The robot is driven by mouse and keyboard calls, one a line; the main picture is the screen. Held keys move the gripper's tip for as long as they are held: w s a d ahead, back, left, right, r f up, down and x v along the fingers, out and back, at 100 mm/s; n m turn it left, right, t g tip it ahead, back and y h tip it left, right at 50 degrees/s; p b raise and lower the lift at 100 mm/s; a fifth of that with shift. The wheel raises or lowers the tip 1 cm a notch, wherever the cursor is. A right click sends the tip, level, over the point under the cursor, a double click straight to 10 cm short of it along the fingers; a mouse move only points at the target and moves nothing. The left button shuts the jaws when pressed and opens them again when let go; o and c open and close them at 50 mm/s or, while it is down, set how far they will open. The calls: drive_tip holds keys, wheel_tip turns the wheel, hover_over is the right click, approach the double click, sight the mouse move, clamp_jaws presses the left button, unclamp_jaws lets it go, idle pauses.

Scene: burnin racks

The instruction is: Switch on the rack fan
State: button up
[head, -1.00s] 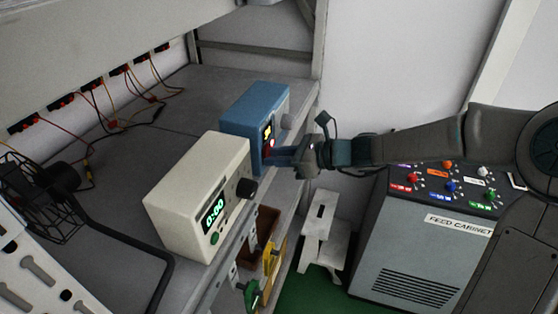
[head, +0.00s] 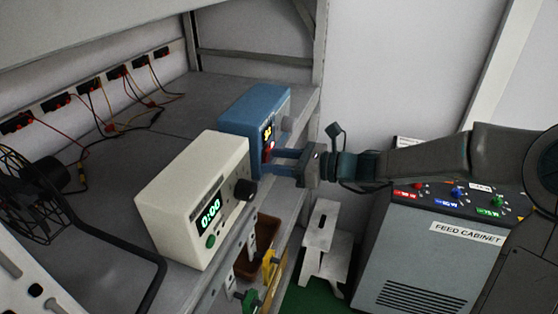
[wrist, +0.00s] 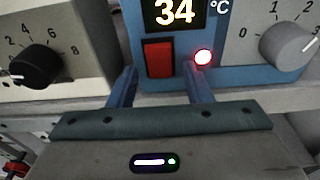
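A black caged fan (head: 28,190) stands at the left of the shelf in the head view. A blue box (head: 243,108) stands farther back. In the wrist view its front (wrist: 228,82) has a display reading 34 °C, a red rocker switch (wrist: 159,59), a glowing red lamp (wrist: 203,57) and a grey knob (wrist: 288,45) marked 0 to 3. My gripper (head: 283,161) is in front of the blue box. In the wrist view its two fingers (wrist: 160,82) are apart and empty, below the switch and lamp. I cannot tell whether they touch the box.
A cream box (head: 190,200) with a 0:00 display, green button and black knob (wrist: 35,65) stands close left of my gripper. Cables and sockets run along the back. A feed cabinet (head: 405,265) and a white step stool (head: 322,240) stand right of the shelf.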

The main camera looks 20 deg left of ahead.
drive_tip(key=shift+d, duration=0.1)
drive_tip(key=s+d+r, duration=0.1)
drive_tip(key=d, duration=1.2)
drive_tip(key=shift+d+r+b, duration=0.25)
drive_tip(key=shift+r+b, duration=0.15)
drive_tip(key=s+d+f+n+g+h, duration=0.2)
drive_tip(key=s+d+f+n+h, duration=0.1)
drive_tip(key=s+f+n+h, duration=0.7)
drive_tip(key=s+d+r+n+t+h, duration=0.1)
drive_tip(key=s+d+n+t+h, duration=0.1)
drive_tip(key=d, duration=0.5)
drive_tip(key=s+d+r+n+t+h, duration=0.1)
drive_tip(key=s+d+r+n+h, duration=0.1)
drive_tip(key=s+d+n+h, duration=0.2)
drive_tip(key=s+d+n, duration=0.2)
drive_tip(key=d, duration=0.1)
drive_tip(key=shift+s+n+t, duration=0.3)
drive_tip(key=shift+n+t, duration=0.1)
drive_tip(key=shift+r, duration=0.1)
